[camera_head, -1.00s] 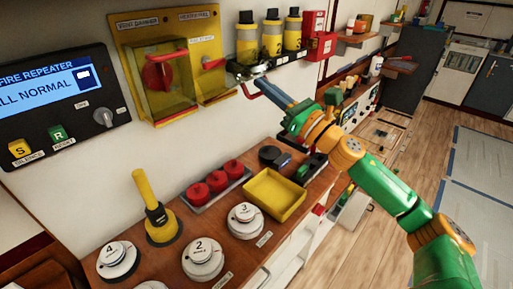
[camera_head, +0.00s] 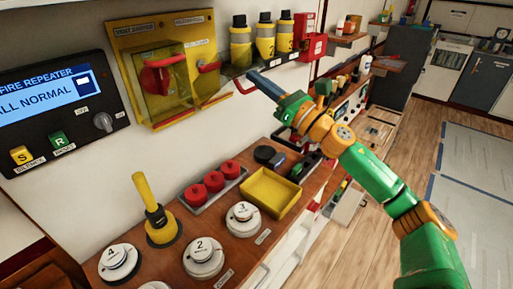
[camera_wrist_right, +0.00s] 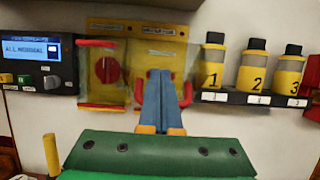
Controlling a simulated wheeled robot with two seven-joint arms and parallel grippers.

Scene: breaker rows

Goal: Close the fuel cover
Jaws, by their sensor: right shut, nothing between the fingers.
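The yellow wall panel (camera_head: 118,36) has two halves. The left half has a clear yellow cover (camera_head: 150,92) over a red rotary handle. The right half carries a red lever (camera_head: 210,67), and a red bar (camera_head: 243,88) stands out near its lower right. This bar seems to belong to the fuel cover, whose clear sheet is hard to make out. My right gripper (camera_head: 252,76) is shut and empty, its blue fingers close to the bar; contact cannot be told. In the wrist view the fingers (camera_wrist_right: 163,74) overlap the right half's clear sheet (camera_wrist_right: 150,52). My left gripper is not in view.
Several yellow-and-black bottles (camera_head: 264,38) stand on a dark rack right of the panel. A red box (camera_head: 312,46) is beyond them. Below, the wooden counter (camera_head: 222,248) holds a yellow tray (camera_head: 268,196), red knobs and round white caps. The fire repeater (camera_head: 60,105) is at left.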

